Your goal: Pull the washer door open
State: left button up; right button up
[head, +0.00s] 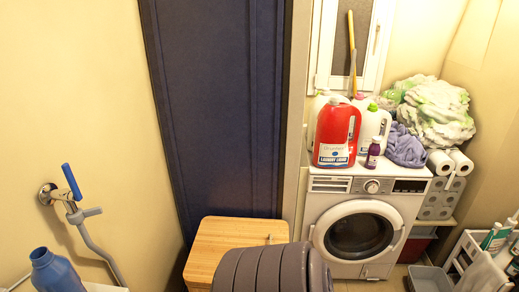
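The white washer (330,187) stands at the right of centre in the head view, its front facing me. Its round door (358,236), a white ring around dark glass, sits flush on the front and looks shut. The control panel with a dial runs above the door. Neither of my grippers shows in this view.
A wooden-topped cabinet (225,243) and a dark ribbed object (272,268) stand front left of the washer. A grey bin (430,278) and white cart (472,252) stand right.

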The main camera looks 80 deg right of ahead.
aim_at(320, 232)
jog(key=j+z, duration=0.1)
jog(key=z, duration=3.45)
jog(key=i+l+u, duration=0.15)
jog(key=i, duration=0.35)
jog(key=i+l+u, duration=0.2)
jog(key=i+l, duration=0.15)
jog(key=i, duration=0.1)
